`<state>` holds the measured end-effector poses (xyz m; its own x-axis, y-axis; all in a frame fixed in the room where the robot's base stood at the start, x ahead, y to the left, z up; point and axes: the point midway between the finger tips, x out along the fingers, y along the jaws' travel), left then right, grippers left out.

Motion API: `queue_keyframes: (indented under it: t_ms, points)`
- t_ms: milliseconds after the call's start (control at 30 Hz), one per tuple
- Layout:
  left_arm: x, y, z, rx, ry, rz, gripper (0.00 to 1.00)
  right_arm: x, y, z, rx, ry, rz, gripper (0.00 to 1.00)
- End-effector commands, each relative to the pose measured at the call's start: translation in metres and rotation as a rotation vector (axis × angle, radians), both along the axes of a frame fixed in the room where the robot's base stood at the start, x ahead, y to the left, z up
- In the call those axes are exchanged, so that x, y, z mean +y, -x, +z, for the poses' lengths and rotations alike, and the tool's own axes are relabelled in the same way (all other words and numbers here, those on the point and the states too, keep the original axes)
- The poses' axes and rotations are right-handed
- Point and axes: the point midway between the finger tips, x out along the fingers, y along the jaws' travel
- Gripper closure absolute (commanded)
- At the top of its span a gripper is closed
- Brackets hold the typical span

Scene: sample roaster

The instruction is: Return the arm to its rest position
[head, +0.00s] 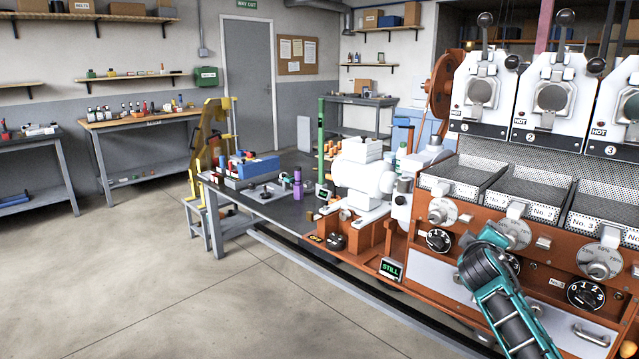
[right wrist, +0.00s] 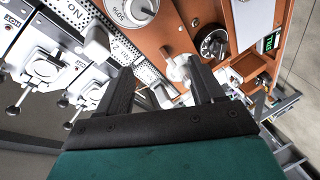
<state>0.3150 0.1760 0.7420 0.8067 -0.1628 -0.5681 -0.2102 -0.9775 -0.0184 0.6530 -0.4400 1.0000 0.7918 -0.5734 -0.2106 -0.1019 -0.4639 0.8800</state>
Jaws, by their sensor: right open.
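My right arm, teal and black, comes in from the lower right in the head view. Its right gripper (head: 488,240) is in front of the orange sample roaster (head: 430,262), close to the middle station's controls. In the right wrist view the two dark fingers of the right gripper (right wrist: 162,82) are spread apart and empty. A white lever-like knob (right wrist: 178,68) shows beyond and between the fingers; I cannot tell the distance to it. The fingers are largely hidden by the wrist in the head view. My left gripper is not in view.
The roaster front carries a left black dial (head: 438,240), a right black dial (head: 585,294), percent knobs (head: 599,262) and a drawer handle (head: 591,335). A green "STILL" display (head: 391,269) is at its lower left. A grey bench (head: 225,184) stands beyond. The floor at left is clear.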

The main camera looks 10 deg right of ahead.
Motion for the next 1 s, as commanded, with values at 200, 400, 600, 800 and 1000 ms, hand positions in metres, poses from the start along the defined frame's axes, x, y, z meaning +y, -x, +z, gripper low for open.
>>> queue_keyframes:
  t_ms: [200, 400, 600, 800, 1000]
  points:
    - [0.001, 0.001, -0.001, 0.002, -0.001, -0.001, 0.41, 0.06, -0.031, 0.015, -0.276, -0.393, 0.274, 0.33]
    - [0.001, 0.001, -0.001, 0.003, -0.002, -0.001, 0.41, 0.097, -0.033, 0.023, -0.447, -0.675, 0.417, 0.33]
    - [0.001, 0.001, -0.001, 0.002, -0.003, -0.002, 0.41, 0.131, 0.011, -0.056, -0.33, -0.718, 0.425, 0.33]
    - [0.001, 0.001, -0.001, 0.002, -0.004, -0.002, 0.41, 0.173, 0.082, -0.14, -0.196, -0.797, 0.423, 0.33]
    - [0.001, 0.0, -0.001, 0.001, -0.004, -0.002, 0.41, 0.216, 0.184, -0.212, -0.05, -0.903, 0.397, 0.33]
